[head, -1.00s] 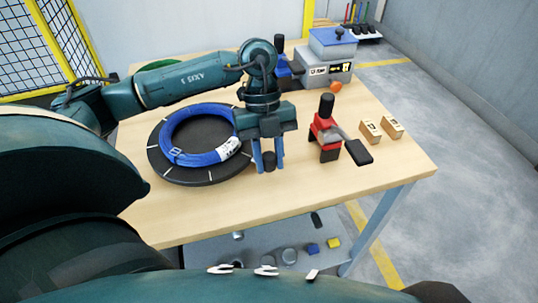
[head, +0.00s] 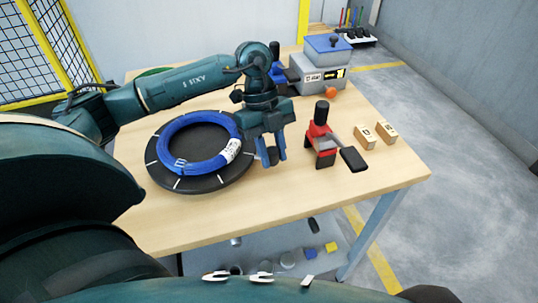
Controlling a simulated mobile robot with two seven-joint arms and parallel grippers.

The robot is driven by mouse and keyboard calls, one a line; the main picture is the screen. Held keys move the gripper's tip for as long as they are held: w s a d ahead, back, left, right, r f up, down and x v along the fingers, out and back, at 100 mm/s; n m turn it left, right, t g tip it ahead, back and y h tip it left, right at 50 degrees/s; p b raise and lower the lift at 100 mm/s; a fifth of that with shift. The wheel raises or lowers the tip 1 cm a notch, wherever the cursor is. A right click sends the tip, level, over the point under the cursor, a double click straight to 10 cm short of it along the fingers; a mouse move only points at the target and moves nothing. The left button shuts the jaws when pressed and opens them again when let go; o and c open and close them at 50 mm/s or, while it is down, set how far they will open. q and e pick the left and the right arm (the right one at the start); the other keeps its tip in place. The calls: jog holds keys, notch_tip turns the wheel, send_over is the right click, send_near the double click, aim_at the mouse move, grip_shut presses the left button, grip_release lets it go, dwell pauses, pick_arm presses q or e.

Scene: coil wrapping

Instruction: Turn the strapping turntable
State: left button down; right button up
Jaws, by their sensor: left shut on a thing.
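The strapping turntable (head: 205,184) is a round black disc with white marks near its rim, at the left of the wooden table. A blue coil (head: 172,134) with a white label (head: 231,150) lies flat on it. My left gripper (head: 273,157) points down beside the right edge of the turntable. Its blue fingers are shut on a dark upright knob (head: 271,156). How the knob joins the disc is hidden. My right gripper is not in view.
A red tool with a black handle (head: 321,135) stands right of my left gripper. Two small wooden blocks (head: 365,137) lie further right. A grey-blue machine (head: 320,65) and an orange ball (head: 331,92) are at the back. The front right of the tabletop (head: 330,195) is clear.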

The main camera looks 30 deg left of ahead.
pick_arm(q)
jog(key=shift+w+a+r+n+p, duration=0.1)
jog(key=shift+w+a+n+p, duration=0.15)
jog(key=shift+w+n, duration=0.25)
jog(key=shift+w+a+n+p, duration=0.1)
jog(key=shift+w+a+n, duration=0.15)
jog(key=shift+w, duration=0.35)
jog(key=shift+w+a+n+t+h+p, duration=0.2)
jog(key=shift+w+a+n+t+p, duration=0.2)
jog(key=shift+w+n, duration=0.3)
jog(key=shift+w+a+n+t+h+p, duration=0.25)
jog(key=shift+w+a+n, duration=0.2)
jog(key=shift+w, duration=0.3)
jog(key=shift+w+a+n+t+p, duration=0.35)
jog(key=shift+w+a+n+p, duration=0.15)
jog(key=shift+w+a+n, duration=0.75)
jog(key=shift+w+n, duration=0.05)
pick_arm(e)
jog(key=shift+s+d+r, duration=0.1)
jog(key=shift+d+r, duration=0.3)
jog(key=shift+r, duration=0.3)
pick_arm(q)
jog(key=shift+w+a, duration=0.15)
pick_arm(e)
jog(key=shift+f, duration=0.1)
pick_arm(q)
jog(key=c, duration=1.2)
grip_release()
jog(key=shift+o, duration=0.4)
